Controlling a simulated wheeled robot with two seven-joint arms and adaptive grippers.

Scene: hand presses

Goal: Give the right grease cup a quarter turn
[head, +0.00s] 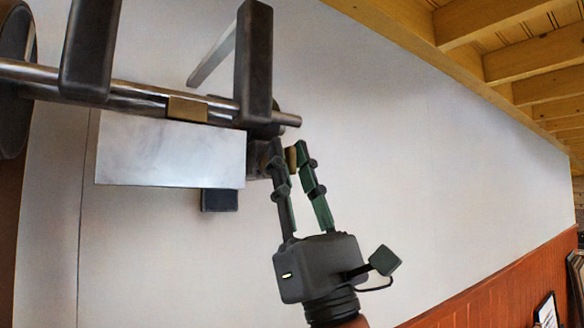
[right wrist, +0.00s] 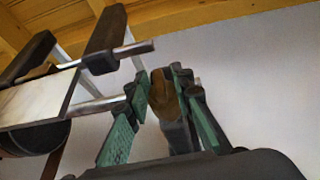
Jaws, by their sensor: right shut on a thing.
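The right grease cup (head: 291,159) is a small brass-brown knob at the right end of the press, beside the dark bearing under the shaft end. My right gripper (head: 290,158) reaches up to it from below, with its fingers on either side of it. In the right wrist view the cup (right wrist: 165,96) shows as a rounded brown piece between the green-padded fingers (right wrist: 162,92), which are shut on it. The fingers hide part of the cup in the head view. My left gripper is in neither view.
A steel shaft (head: 135,91) with dark upright arms (head: 254,62) runs above and left of the gripper. A pale metal plate (head: 170,150) hangs below the shaft, close to the left finger. The white wall (head: 430,150) to the right is clear.

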